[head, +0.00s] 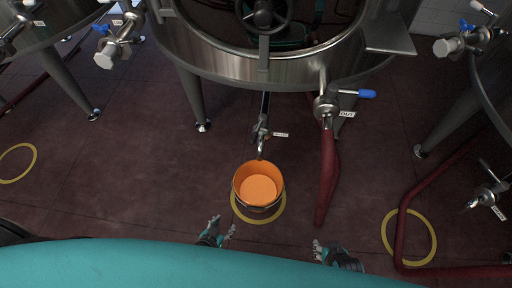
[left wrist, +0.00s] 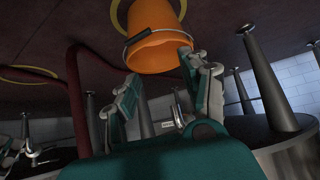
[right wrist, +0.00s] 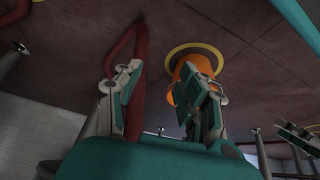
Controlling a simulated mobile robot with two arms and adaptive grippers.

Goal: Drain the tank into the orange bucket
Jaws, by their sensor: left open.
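The orange bucket (head: 258,188) stands upright on the floor inside a yellow ring (head: 239,213). Its inside shows plain orange, with no liquid that I can make out. The steel tank (head: 230,68) stands behind it on legs. A small drain valve (head: 262,133) with a white label hangs under the tank, its spout near the bucket's far rim. I see no stream. My left gripper (head: 222,230) is open and empty, in front of the bucket; the bucket also shows in the left wrist view (left wrist: 155,45). My right gripper (head: 325,250) is open and empty, nearer and right of the bucket.
A second valve (head: 326,105) with a blue handle and an "OUT" label carries a red hose (head: 328,180) down to the floor, right of the bucket. Other tanks stand left and right. Empty yellow rings (head: 433,240) mark the floor. Floor left of the bucket is clear.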

